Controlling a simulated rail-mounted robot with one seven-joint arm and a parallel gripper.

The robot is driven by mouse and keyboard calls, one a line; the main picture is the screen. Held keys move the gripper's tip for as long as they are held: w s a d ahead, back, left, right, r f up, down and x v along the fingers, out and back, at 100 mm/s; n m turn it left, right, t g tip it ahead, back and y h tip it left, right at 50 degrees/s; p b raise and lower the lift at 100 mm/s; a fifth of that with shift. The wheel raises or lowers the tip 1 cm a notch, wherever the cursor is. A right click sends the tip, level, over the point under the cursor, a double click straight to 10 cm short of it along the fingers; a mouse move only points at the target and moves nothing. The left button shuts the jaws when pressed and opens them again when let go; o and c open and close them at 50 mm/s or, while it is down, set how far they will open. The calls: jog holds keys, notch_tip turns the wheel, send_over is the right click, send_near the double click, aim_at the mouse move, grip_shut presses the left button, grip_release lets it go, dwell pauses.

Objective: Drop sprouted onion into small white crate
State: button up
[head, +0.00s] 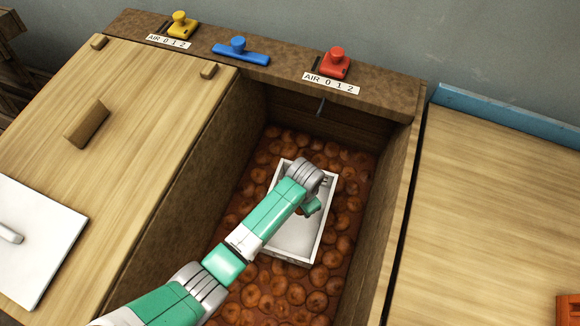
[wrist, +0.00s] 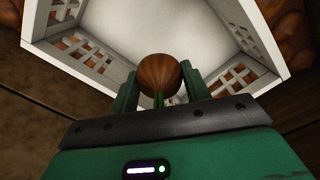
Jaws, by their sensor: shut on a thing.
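The sprouted onion (wrist: 159,73) is brown and round, with a green sprout showing below it in the wrist view. My gripper (wrist: 158,88) is shut on it, a green finger on each side. In the head view my gripper (head: 312,206) hangs over the small white crate (head: 293,239), and the onion is hidden there. The white crate also fills the upper part of the wrist view (wrist: 110,35), with slotted walls and a bare white floor behind the onion. I cannot tell how high the onion is above that floor.
The crate sits on a bed of many onions (head: 250,295) in a deep bin with brown walls (head: 190,190). Wooden tops flank it, the left one with a white board (head: 35,240). Yellow (head: 180,25), blue (head: 240,50) and red (head: 335,63) controls line the back ledge.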

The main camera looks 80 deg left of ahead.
jog(key=shift+f, duration=0.3)
jog(key=o, duration=1.1)
notch_tip(320, 180, up, 8)
jog(key=p, duration=0.4)
jog(key=shift+f, duration=0.1)
